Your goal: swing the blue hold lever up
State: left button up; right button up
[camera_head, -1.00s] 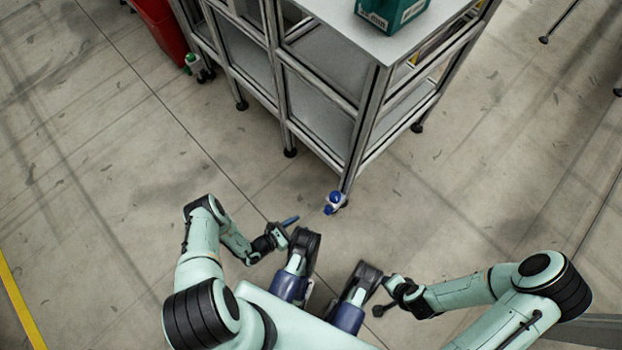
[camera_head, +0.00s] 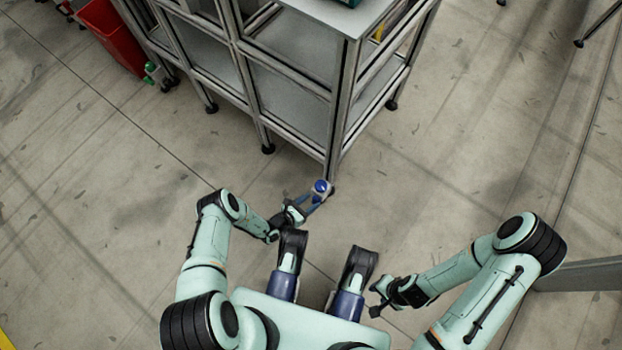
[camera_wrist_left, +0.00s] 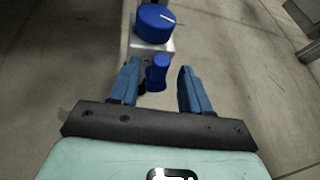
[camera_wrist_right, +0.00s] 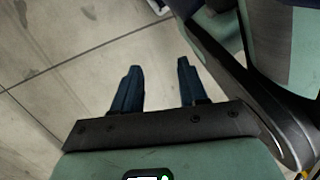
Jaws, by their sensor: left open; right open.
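The blue hold lever (camera_wrist_left: 157,73) hangs below a round blue knob (camera_wrist_left: 153,22) in the left wrist view. The knob sits on a light metal block, and it also shows in the head view (camera_head: 321,187) at the foot of the rack's near corner post. My left gripper (camera_wrist_left: 159,80) is open, with the lever between its two blue fingers and a gap at each side. In the head view my left gripper (camera_head: 314,202) reaches to this corner. My right gripper (camera_head: 375,298) is open and empty, low and far from the lever; it also shows in the right wrist view (camera_wrist_right: 155,75).
A grey metal rack (camera_head: 341,105) with shelves stands ahead. A red bin (camera_head: 113,35) and a small green-and-white item (camera_head: 156,75) are at its left. A grey beam (camera_head: 590,275) is at the right edge. The floor between is clear.

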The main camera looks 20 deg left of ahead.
pick_arm(q)
jog(key=shift+w+d+f, duration=0.15)
jog(key=shift+w+d, duration=0.1)
jog(key=shift+w, duration=0.15)
pick_arm(e)
jog(key=shift+s+f, duration=0.2)
jog(key=shift+s, duration=0.25)
pick_arm(q)
grip_shut()
jog(key=shift+s+d+m+y+p, duration=0.1)
jog(key=shift+d+m+y+p, duration=0.25)
jog(key=shift+p, duration=0.55)
grip_release()
jog(key=shift+a, duration=0.1)
pick_arm(e)
jog(key=shift+t, duration=0.5)
jog(key=w, duration=0.1)
jog(key=w+r, duration=0.2)
jog(key=shift+w+a, duration=0.15)
jog(key=shift+w, duration=0.2)
